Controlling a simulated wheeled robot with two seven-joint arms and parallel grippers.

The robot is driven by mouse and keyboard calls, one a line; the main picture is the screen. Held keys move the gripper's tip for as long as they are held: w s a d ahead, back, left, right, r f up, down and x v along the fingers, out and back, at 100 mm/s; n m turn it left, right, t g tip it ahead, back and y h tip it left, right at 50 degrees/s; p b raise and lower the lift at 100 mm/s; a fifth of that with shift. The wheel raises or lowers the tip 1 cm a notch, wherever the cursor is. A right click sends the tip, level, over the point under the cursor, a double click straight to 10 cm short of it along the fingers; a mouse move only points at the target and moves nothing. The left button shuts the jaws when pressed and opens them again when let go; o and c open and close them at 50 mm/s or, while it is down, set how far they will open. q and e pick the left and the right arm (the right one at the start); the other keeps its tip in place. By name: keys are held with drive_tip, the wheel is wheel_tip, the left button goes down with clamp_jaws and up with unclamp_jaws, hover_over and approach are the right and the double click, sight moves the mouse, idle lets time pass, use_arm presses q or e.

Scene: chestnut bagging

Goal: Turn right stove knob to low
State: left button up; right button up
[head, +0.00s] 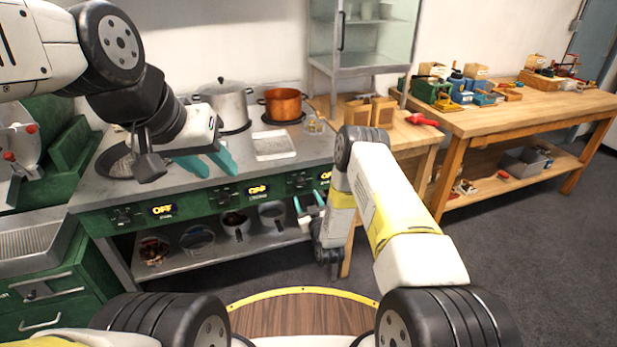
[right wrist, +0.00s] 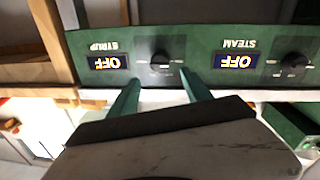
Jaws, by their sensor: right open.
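The stove's green front panel carries three dark knobs with OFF displays. The right knob (head: 301,183) has its OFF display (head: 326,175) beside it. In the right wrist view, which is upside down, this knob (right wrist: 160,61) is next to the SYRUP display (right wrist: 107,62), which reads OFF. My right gripper (head: 309,203) is open just in front of the panel. Its teal fingertips (right wrist: 160,85) point at the knob, one to each side, and do not visibly grip it. My left gripper (head: 218,172) is open and empty above the left part of the stove top.
The middle knob (head: 225,193) and left knob (head: 122,217) also have OFF displays. A steel pot (head: 226,106) and a copper pot (head: 283,104) stand at the back of the stove. Bowls sit on the shelf below. A wooden table (head: 405,135) adjoins on the right.

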sight(301, 186)
drive_tip(key=x, duration=0.7)
drive_tip(key=shift+w+a, duration=0.1)
drive_tip(key=shift+w, duration=0.2)
clamp_jaws()
drive_tip(key=shift+m, duration=0.3)
drive_tip(key=m, duration=0.5)
drive_tip(key=shift+m, duration=0.3)
drive_tip(key=m, duration=0.5)
drive_tip(key=shift+g, duration=0.4)
